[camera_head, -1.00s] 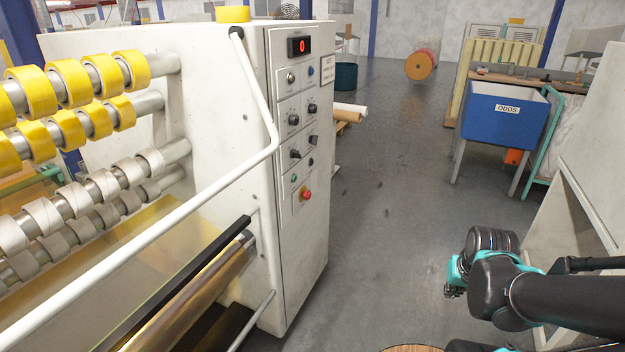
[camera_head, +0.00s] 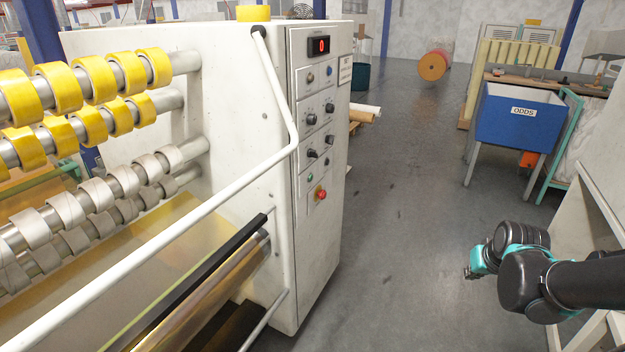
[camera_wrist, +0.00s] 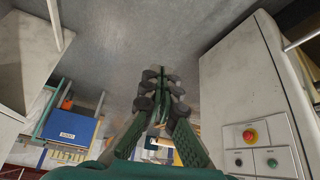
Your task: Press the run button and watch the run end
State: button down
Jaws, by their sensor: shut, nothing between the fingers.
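The rewinding machine's control panel (camera_head: 318,130) faces the aisle. Its red display (camera_head: 318,46) reads 0. Low on the panel are a red mushroom button (camera_head: 321,194) and a small green button (camera_head: 310,178); labels are too small to read. In the wrist view the red button (camera_wrist: 250,135) shows at right, with two small dark buttons below it, one greenish (camera_wrist: 238,162). My gripper (camera_head: 469,272) is right of the machine, well apart from the panel. In the wrist view my gripper's fingers (camera_wrist: 162,75) are together and empty.
A white guard rail (camera_head: 215,200) runs along the machine's front below yellow tape rolls (camera_head: 62,88). A blue ODDS bin (camera_head: 515,118) stands at back right. A pale panelled structure (camera_head: 590,190) is close beside my arm. The grey floor between is clear.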

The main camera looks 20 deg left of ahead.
aim_at(311, 178)
jog(key=w+a+r+n+t+y, duration=0.1)
jog(key=w+a+r+n+y, duration=0.15)
jog(key=w+a, duration=0.5)
jog(key=w+a+r+n+t+y, duration=0.1)
jog(key=w+a+n+t+y, duration=0.3)
jog(key=a, duration=0.7)
jog(key=w+a+r+n+g+h, duration=0.1)
jog(key=w+a+n, duration=0.1)
jog(key=w+a, duration=0.65)
jog(key=a+n+t+y, duration=0.1)
jog(key=a+n+y, duration=0.2)
jog(key=a, duration=1.1)
jog(key=shift+s, duration=0.25)
jog(key=shift+a+f, duration=0.1)
jog(key=a, duration=0.8)
jog(key=shift+w+a, duration=0.35)
jog(key=shift+a, duration=0.4)
